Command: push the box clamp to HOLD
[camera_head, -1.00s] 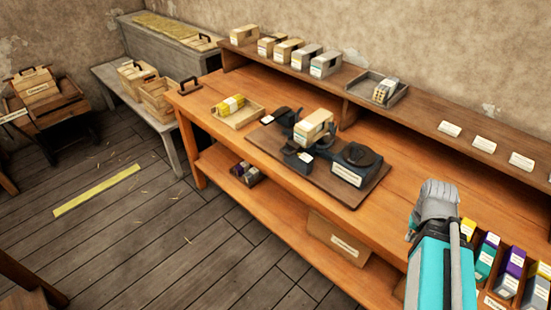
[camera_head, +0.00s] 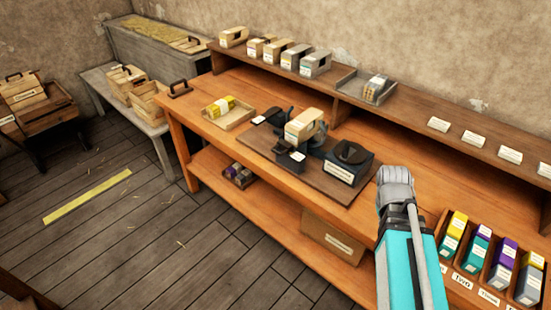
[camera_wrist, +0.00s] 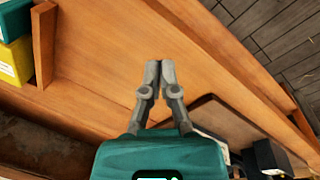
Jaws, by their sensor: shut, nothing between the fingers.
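The dark press fixture stands on a brown base board (camera_head: 330,185) on the workbench. A pale box (camera_head: 304,125) sits in it, with dark metal parts around it. A small dark block with a white label (camera_head: 290,157) is in front of the box; I cannot tell whether it is the clamp, and its label is unreadable. My gripper (camera_wrist: 160,66) is shut and empty above the bench. In the head view my arm is right of the base board, apart from the fixture.
A rack of coloured boxes (camera_head: 492,255) stands at the right of the bench. A tray with yellow boxes (camera_head: 230,118) is at the left. A raised shelf (camera_head: 415,118) runs along the back.

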